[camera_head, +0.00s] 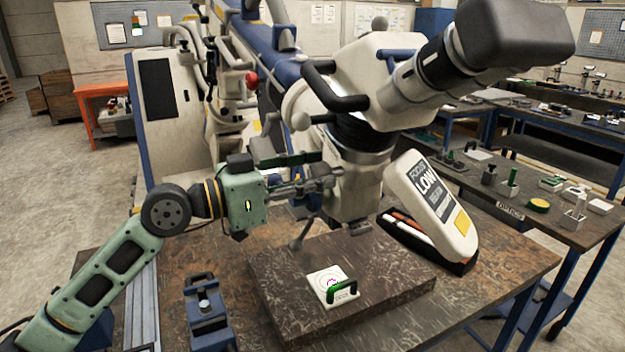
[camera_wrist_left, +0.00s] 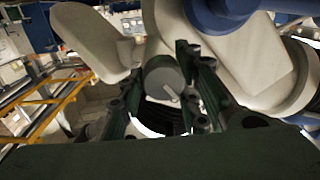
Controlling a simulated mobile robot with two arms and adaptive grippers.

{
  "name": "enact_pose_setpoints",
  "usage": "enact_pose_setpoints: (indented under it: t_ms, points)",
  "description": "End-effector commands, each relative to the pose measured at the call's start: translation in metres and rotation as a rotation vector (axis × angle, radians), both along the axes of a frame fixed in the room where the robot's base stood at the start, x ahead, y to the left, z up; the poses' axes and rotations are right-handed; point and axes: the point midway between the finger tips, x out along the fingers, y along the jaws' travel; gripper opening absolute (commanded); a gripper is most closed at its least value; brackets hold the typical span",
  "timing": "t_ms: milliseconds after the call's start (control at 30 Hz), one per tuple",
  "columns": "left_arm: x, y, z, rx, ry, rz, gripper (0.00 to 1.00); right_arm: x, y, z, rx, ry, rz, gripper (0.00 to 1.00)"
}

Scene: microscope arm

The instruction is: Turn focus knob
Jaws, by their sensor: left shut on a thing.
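The microscope (camera_head: 365,80) is a large white and blue unit hanging over the table, with black eyepieces at upper right. My left gripper (camera_head: 325,174) reaches in from the left to the side of the microscope head, below the black collar. In the left wrist view the focus knob (camera_wrist_left: 163,77) is a short grey cylinder between the two dark green fingers (camera_wrist_left: 165,95), which are shut on it. In the head view the fingers mostly hide the knob. A tilted white sign (camera_head: 430,200) reads "FOCUS LOW". My right gripper is out of view.
Below the head, a dark stone slab (camera_head: 385,285) carries a white target plate (camera_head: 325,283) with a green handle. A blue clamp block (camera_head: 207,310) stands at the table's front left. A black tray (camera_head: 400,235) with pens lies beside the sign.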

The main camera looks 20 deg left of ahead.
Motion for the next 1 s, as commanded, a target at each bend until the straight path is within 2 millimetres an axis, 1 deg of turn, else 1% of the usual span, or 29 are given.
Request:
enact_pose_setpoints:
  t_ms: [167,300,500,700,1000]
  points:
    - [-0.001,-0.001,-0.003,0.045,-0.049,-0.004,0.05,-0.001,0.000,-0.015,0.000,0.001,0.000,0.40]
    - [-0.001,-0.002,-0.006,0.110,-0.116,-0.005,0.05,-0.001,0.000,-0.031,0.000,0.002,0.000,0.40]
    - [-0.001,-0.002,-0.006,0.220,-0.224,-0.004,0.05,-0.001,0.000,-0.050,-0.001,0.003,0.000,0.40]
    - [-0.001,-0.002,-0.006,0.315,-0.317,-0.005,0.05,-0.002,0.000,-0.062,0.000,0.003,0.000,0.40]
    - [-0.001,-0.002,-0.006,0.400,-0.398,-0.006,0.05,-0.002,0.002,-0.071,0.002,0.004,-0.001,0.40]
